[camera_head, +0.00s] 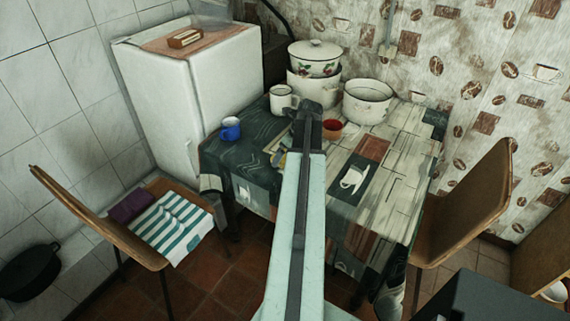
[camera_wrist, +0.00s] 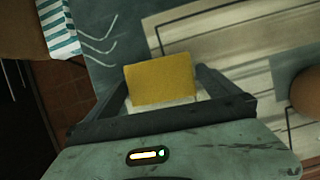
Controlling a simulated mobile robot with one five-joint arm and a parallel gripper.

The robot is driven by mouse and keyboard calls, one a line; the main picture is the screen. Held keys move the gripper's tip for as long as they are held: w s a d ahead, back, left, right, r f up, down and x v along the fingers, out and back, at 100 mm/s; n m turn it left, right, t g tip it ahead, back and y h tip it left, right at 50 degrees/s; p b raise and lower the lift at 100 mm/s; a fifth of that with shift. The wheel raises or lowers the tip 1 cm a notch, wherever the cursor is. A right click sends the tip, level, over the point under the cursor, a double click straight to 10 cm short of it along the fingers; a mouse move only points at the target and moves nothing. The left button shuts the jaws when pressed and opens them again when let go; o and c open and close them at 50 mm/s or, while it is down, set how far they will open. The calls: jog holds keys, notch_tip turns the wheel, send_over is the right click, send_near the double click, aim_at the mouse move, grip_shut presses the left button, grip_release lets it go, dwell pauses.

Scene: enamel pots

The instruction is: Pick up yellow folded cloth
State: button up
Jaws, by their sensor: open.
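The yellow folded cloth (camera_wrist: 160,79) shows in the wrist view as a flat rectangle on the patterned table. My gripper (camera_wrist: 163,84) is open, with one finger on each side of the cloth in that view. I cannot tell how far above the cloth the fingers are. In the head view my arm reaches over the table (camera_head: 388,190), and my gripper (camera_head: 308,108) hides most of the spot where the cloth lies.
A blue mug (camera_head: 230,129), a white mug (camera_head: 283,103) and a red-brown cup (camera_head: 332,129) stand near my gripper. Enamel pots (camera_head: 367,103) stand behind. A fridge (camera_head: 190,90) is at left. Chairs (camera_head: 465,205) flank the table; the table's front right is clear.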

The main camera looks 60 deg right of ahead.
jog(key=shift+w+f, duration=0.1)
jog(key=shift+f, duration=0.1)
jog(key=c, duration=1.1)
jog(key=shift+r, duration=0.1)
jog(key=shift+r+p, duration=0.65)
jog(key=shift+p, duration=0.25)
jog(key=p+v, duration=0.2)
jog(key=shift+w+r+p, duration=0.1)
jog(key=shift+r+p, duration=0.25)
jog(key=shift+r, duration=0.1)
jog(key=s, duration=0.5)
jog(key=s+a, duration=0.1)
jog(key=s, duration=0.4)
jog(key=s+r+p, duration=0.1)
jog(key=s, duration=0.4)
jog(key=shift+s+a, duration=0.15)
jog(key=shift+a, duration=0.25)
